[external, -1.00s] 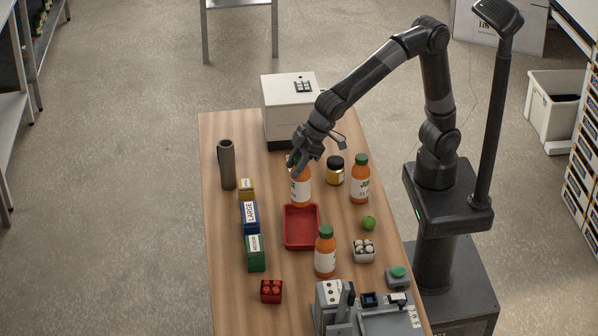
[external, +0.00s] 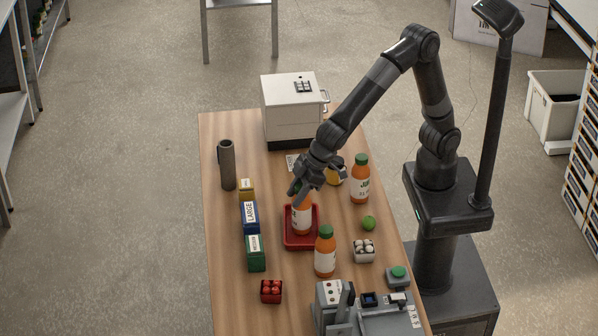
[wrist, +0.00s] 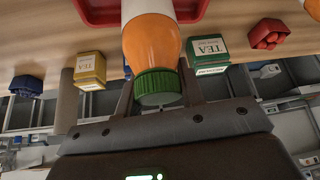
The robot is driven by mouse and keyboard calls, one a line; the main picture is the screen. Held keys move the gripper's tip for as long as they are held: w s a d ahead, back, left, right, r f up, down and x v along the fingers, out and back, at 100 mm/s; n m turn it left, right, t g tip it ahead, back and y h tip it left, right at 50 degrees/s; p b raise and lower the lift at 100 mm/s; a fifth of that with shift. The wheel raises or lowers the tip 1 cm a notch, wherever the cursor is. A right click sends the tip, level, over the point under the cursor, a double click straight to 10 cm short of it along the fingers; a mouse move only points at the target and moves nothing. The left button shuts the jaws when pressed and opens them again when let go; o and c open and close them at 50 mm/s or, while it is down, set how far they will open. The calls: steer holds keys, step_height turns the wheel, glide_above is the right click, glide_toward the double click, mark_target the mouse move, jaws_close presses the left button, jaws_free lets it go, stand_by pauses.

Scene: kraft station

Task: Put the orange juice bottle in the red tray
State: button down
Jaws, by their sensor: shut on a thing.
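My gripper (external: 303,190) is shut on an orange juice bottle (external: 302,217) near its green cap. The bottle is upright, over the inside of the red tray (external: 287,241); I cannot tell whether its base touches the tray floor. In the wrist view the held bottle (wrist: 152,45) fills the middle between my fingers, with a tray edge (wrist: 94,13) behind it. Two more orange juice bottles stand on the table: one (external: 325,254) just in front of the tray, one (external: 360,182) to the back right.
Yellow (external: 247,189), blue (external: 249,217) and green (external: 256,255) boxes line the tray's left side. A jar (external: 338,174) stands behind the tray. A lime (external: 368,223) and a white container (external: 364,251) lie right. A red container (external: 271,291) and grey machine (external: 370,312) are in front.

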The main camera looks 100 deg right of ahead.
steer(key=c, duration=0.9)
jaws_free()
steer(key=shift+f, duration=0.1)
steer(key=shift+c, duration=0.2)
steer(key=shift+r, duration=0.35)
steer(key=v, duration=1.2)
steer(key=s+d+m+h, duration=0.1)
steer(key=s+d, duration=0.6)
steer(key=d, duration=0.4)
steer(key=s+d+m, duration=0.1)
steer(key=s+d, duration=0.7)
steer(key=d, duration=0.4)
steer(key=s+d+f, duration=0.3)
steer(key=s+d, duration=0.1)
steer(key=s, duration=0.3)
steer(key=shift+s+d+f, duration=0.15)
steer(key=shift+s+f, duration=0.15)
steer(key=shift+f, duration=0.1)
